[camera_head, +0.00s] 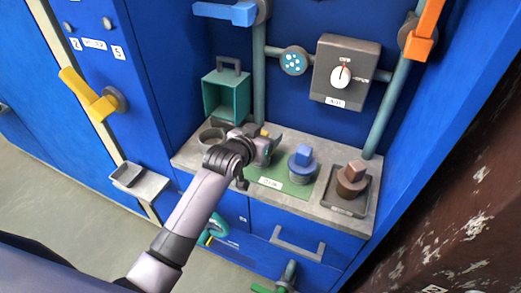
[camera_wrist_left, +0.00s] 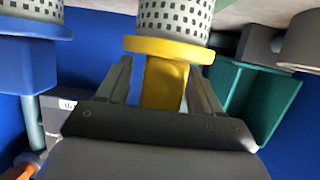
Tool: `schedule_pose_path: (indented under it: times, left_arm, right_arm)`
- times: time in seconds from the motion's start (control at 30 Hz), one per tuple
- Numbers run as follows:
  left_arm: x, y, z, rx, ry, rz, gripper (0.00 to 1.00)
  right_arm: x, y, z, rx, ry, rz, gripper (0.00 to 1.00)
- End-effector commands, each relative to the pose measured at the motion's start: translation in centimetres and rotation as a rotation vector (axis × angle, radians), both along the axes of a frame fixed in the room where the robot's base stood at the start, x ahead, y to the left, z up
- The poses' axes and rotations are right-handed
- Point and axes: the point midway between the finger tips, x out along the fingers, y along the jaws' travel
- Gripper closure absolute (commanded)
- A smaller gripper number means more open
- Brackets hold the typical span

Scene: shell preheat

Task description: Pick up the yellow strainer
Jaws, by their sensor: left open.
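The yellow strainer shows in the left wrist view as a yellow rim (camera_wrist_left: 168,49) with a grey perforated body and a block-shaped yellow handle. In the head view only a small yellow piece (camera_head: 264,132) shows behind my left gripper (camera_head: 265,148). My left gripper is open in the left wrist view (camera_wrist_left: 160,80), with one finger on each side of the yellow handle. Gaps show between the fingers and the handle, so it is not gripped. My right gripper is not in view.
A blue strainer (camera_head: 301,165) stands beside the yellow one on a green mat (camera_head: 270,182). A brown-handled piece (camera_head: 351,180) sits in a dark tray at right. A teal open box (camera_head: 226,95) and a grey ring (camera_head: 210,137) are at left. A dial box (camera_head: 345,72) hangs above.

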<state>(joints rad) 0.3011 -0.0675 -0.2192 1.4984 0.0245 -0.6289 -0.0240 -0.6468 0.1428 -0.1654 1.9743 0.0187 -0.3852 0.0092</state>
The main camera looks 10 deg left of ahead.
Motion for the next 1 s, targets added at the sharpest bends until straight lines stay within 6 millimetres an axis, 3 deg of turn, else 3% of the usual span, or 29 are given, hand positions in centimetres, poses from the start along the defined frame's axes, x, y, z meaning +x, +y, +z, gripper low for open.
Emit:
schedule_pose_path:
  times: [0.27, 0.43, 0.47, 0.77, 1.0]
  left_arm:
    - [0.1, 0.0, -0.1, 0.000, 0.000, 0.000, 0.34]
    - [0.1, 0.0, -0.1, 0.000, 0.000, 0.000, 0.89]
    - [0.1, 0.0, -0.1, 0.000, 0.000, 0.000, 0.91]
    - [0.1, 0.0, 0.1, 0.000, -0.002, 0.000, 0.92]
    - [0.2, 0.0, 2.5, -0.001, -0.006, 0.000, 0.92]
  right_arm:
    - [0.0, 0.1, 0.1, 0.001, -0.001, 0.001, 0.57]
    - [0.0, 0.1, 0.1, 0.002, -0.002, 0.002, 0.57]
    - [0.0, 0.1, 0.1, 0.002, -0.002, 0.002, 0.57]
    - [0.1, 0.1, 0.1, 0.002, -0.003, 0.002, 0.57]
    - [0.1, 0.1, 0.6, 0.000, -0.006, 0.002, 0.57]
